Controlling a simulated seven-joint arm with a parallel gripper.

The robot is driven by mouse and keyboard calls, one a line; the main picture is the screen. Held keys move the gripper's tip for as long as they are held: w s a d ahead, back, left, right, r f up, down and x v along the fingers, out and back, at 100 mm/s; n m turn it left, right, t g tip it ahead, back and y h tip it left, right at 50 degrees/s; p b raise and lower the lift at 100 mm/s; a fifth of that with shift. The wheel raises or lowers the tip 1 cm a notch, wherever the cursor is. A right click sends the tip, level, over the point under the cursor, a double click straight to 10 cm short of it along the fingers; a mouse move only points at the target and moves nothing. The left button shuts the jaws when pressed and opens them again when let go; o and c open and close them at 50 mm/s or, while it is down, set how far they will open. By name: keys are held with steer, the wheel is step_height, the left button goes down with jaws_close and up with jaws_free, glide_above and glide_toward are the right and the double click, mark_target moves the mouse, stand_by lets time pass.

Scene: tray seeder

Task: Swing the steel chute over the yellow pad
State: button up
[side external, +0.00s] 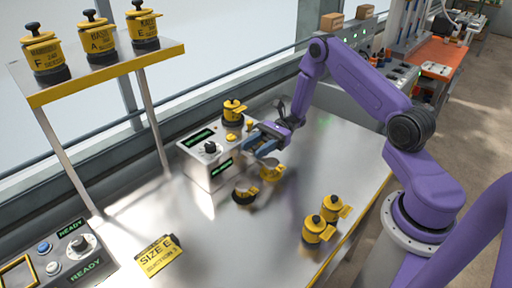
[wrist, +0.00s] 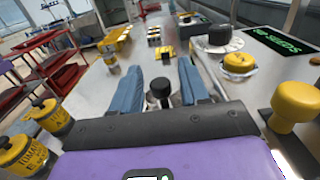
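My gripper (side external: 262,140), with blue fingers, is beside the front right edge of the grey seeder box (side external: 205,170). In the wrist view its fingers (wrist: 170,85) are apart, with a black knob (wrist: 160,90) showing between them; I cannot tell if they touch it. Small yellow parts (side external: 231,138) sit on the box top, and a yellow knob (wrist: 295,104) shows at right in the wrist view. I cannot clearly make out the steel chute or which part is the yellow pad.
Two yellow canisters (side external: 318,229) stand near the table's right edge. A shelf (side external: 110,72) with three labelled canisters is at left. The middle front of the steel table is clear.

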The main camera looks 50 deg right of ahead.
steer(key=d, duration=1.7)
steer(key=shift+d, duration=0.2)
steer(key=shift+s, duration=0.1)
